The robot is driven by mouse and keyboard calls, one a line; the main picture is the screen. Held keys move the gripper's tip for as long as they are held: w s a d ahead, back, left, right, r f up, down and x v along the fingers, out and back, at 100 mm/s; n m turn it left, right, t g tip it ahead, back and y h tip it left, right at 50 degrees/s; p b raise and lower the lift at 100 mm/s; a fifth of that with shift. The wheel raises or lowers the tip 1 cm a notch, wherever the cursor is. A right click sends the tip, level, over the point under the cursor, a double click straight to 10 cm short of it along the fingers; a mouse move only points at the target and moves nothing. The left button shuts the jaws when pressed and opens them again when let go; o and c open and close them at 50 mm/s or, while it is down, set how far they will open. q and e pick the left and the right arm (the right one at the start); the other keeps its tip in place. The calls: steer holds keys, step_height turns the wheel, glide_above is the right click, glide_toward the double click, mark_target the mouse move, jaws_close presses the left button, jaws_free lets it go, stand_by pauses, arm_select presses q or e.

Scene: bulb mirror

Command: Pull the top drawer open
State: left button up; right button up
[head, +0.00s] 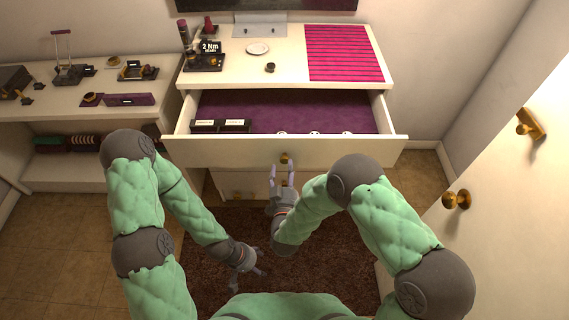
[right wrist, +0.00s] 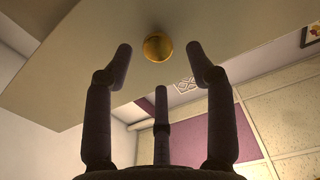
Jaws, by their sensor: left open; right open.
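The top drawer (head: 240,150) of the white dresser is pulled well out, and its purple-lined inside (head: 280,112) shows. Its round brass knob (head: 286,157) is at the middle of the front panel. My right gripper (head: 283,172) is open just in front of the knob. My left gripper (head: 258,272) is open and empty, low over the brown rug.
The drawer holds dark boxes (head: 221,126) at the left and several small white items along the front. The dresser top bears a pink striped mat (head: 343,53) and a white dish (head: 257,48). A low shelf (head: 70,108) stands left; a white door with a brass knob (head: 456,200) is at right.

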steer(key=s, duration=0.8)
steer(key=shift+s, duration=0.15)
steer(key=d+f+m+g+y, duration=0.1)
steer(key=d+f+g, duration=0.1)
steer(key=f+g, duration=0.35)
steer(key=d+f+g, duration=0.3)
steer(key=f, duration=0.5)
steer(key=s+d+f+g+y, duration=0.1)
steer(key=s+d+f+g, duration=0.1)
steer(key=s+f+g, duration=0.2)
steer(key=s+d+f+m+g+y, duration=0.1)
steer(key=s+g, duration=0.4)
steer(key=s, duration=0.6)
step_height(320, 180, down, 3)
steer(key=shift+d+r+y, duration=0.15)
steer(key=shift+d+y, duration=0.35)
steer(key=shift+d, duration=0.35)
